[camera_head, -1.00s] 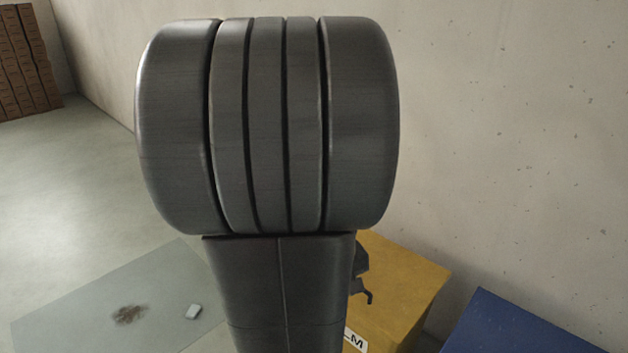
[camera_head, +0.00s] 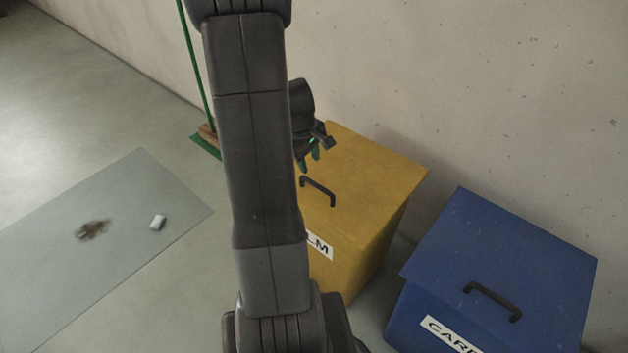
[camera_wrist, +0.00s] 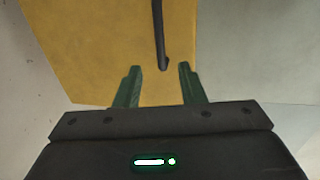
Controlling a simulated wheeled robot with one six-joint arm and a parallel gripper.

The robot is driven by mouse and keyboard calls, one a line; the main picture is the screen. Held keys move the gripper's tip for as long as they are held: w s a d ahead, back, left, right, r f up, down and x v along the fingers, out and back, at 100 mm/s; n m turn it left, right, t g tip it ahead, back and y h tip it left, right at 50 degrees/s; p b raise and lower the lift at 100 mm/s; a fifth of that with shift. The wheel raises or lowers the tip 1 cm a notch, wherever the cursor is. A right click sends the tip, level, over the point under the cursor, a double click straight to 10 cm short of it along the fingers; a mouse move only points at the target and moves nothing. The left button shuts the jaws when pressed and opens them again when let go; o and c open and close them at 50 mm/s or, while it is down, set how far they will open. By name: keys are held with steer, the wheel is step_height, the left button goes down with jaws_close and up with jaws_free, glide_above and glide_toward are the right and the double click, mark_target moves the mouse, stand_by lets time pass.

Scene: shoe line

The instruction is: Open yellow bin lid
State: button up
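The yellow bin (camera_head: 375,235) stands near the wall, its lid (camera_head: 372,167) shut. A black bar handle (camera_head: 319,190) sits on the lid near its front edge, and a white label partly reading "LM" is on the front. My arm hides the bin's left part in the head view. My gripper (camera_head: 309,162) is above the lid, just behind the handle. In the wrist view its green fingers (camera_wrist: 157,80) are apart with nothing between them. The black handle (camera_wrist: 161,40) shows just beyond the fingertips, roughly in line with the gap, over the yellow lid (camera_wrist: 100,45).
A blue bin (camera_head: 500,265) with a shut lid and black handle stands to the right. A green-handled broom (camera_head: 196,60) leans by the wall.

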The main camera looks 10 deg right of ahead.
mark_target(314, 183)
steer(key=f, duration=0.3)
steer(key=d+f+b, duration=0.1)
steer(key=f, duration=0.2)
steer(key=w+f, duration=0.1)
steer(key=f, duration=0.2)
steer(key=shift+w+d+f, duration=0.1)
steer(key=shift+d+f, duration=0.15)
steer(key=shift+f, duration=0.05)
jaws_close()
